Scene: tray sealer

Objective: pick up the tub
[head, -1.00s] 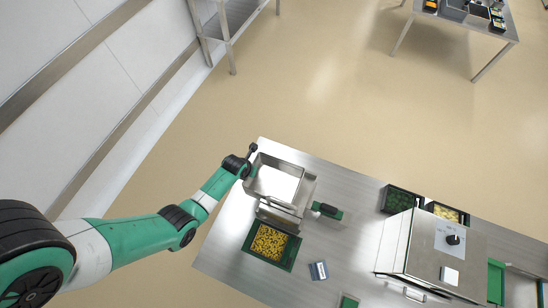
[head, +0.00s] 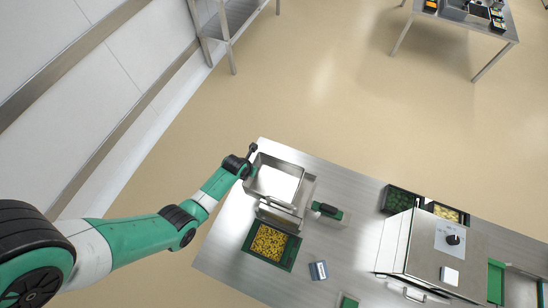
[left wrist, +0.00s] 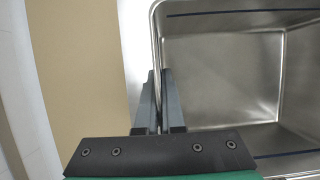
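The tub is an open stainless steel container (head: 298,208) at the far left corner of the steel table in the head view. In the left wrist view its rim and wall (left wrist: 222,128) fill the right side, and the inside looks empty. My left gripper (head: 251,164) is at the tub's left wall. In the left wrist view, the fingers of my left gripper (left wrist: 158,85) sit close together on both sides of the thin wall, shut on it. The tub appears to rest on the table. My right gripper is not in view.
A green tray of yellow pieces (head: 246,247) stands just in front of the tub. A black-and-green item (head: 327,209) lies to its right, with a small blue-and-white item (head: 318,270) nearer. A steel machine (head: 432,250) and filled trays (head: 400,200) stand farther right.

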